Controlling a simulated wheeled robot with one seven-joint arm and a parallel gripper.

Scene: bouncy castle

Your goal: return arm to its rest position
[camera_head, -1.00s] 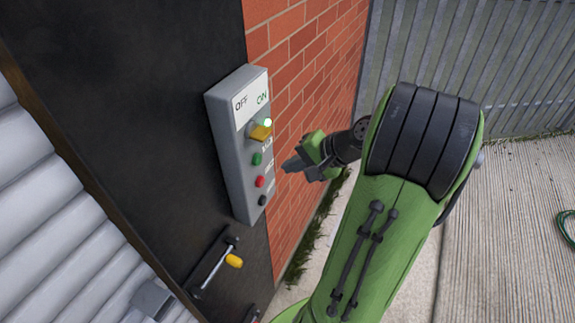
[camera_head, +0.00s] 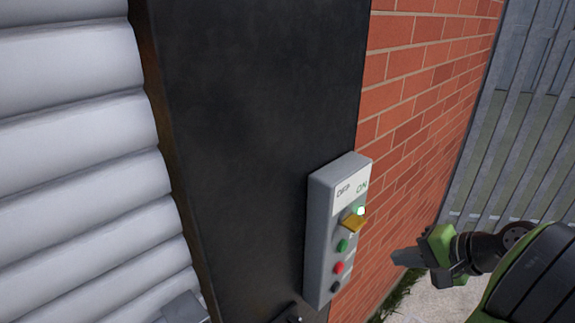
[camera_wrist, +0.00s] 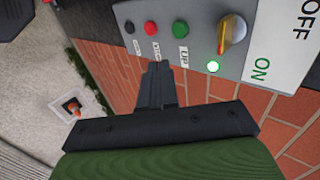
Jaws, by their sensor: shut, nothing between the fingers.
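My gripper (camera_head: 408,257) is at the lower right in the head view, a short way to the right of the grey control box (camera_head: 318,240). Its fingers (camera_wrist: 156,88) are shut together and empty, and they point toward the box in the wrist view. The box carries a yellow switch (camera_head: 352,222) turned toward ON, with a lit green lamp (camera_head: 360,210). Below are a green button (camera_head: 342,245), a red button (camera_head: 338,267) and a black button (camera_head: 335,287). My green arm enters at the lower right.
The box is mounted on a black post (camera_head: 255,120) beside a red brick wall (camera_head: 425,85). A white slatted shutter (camera_head: 70,150) fills the left. A grey metal fence (camera_head: 530,140) stands at the right. An orange cone (camera_wrist: 73,106) shows on the ground in the wrist view.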

